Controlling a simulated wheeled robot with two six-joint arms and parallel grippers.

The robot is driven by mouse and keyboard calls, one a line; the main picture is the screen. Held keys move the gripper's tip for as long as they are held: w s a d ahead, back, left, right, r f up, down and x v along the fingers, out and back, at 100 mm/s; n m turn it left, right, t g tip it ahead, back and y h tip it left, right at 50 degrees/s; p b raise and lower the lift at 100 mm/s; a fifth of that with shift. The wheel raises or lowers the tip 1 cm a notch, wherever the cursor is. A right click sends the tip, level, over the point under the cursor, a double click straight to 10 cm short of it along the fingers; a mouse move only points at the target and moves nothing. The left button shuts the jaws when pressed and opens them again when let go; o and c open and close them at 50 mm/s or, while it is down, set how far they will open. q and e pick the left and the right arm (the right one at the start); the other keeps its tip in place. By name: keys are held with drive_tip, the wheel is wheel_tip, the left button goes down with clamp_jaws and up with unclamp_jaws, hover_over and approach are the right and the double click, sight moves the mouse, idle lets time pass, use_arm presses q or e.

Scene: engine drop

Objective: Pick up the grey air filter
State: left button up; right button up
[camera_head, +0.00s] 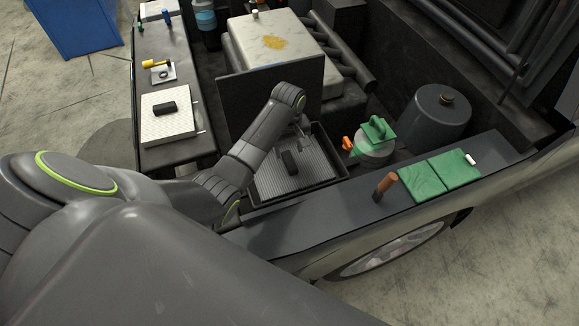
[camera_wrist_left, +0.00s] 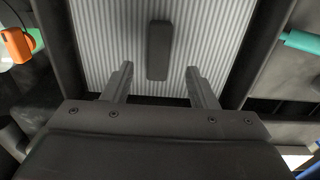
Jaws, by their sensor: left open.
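The grey air filter (camera_head: 268,178) lies pleated side up in a black open box (camera_head: 322,180) in the engine bay. A black bar-shaped handle (camera_head: 290,161) sits on its middle. In the left wrist view the grey pleats (camera_wrist_left: 110,45) fill the top middle, with the handle (camera_wrist_left: 158,50) upright in the picture. My left gripper (camera_head: 303,140) hangs over the box. In the left wrist view my left gripper (camera_wrist_left: 162,82) is open and empty, its fingers to either side of the handle's near end and apart from it. My right gripper is not in view.
The box's raised lid (camera_head: 262,98) stands behind it. A white filter with a black handle (camera_head: 180,127) lies on the left ledge. A green-topped cap (camera_head: 377,132), an orange clip (camera_head: 347,143) and a grey tank (camera_head: 428,118) stand right of the box. Green cloths (camera_head: 440,175) lie on the fender.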

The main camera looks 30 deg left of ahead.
sight(290, 160)
use_arm(q)
drive_tip(key=shift+f, duration=0.4)
wheel_tip(290, 160, down, 3)
drive_tip(key=shift+d+f+p, duration=0.1)
drive_tip(key=shift+d+p, duration=0.05)
drive_tip(key=shift+p, duration=0.15)
drive_tip(key=shift+f, duration=0.5)
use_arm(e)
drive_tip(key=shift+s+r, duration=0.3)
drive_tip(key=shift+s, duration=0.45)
use_arm(q)
drive_tip(key=shift+c, duration=0.4)
clamp_jaws()
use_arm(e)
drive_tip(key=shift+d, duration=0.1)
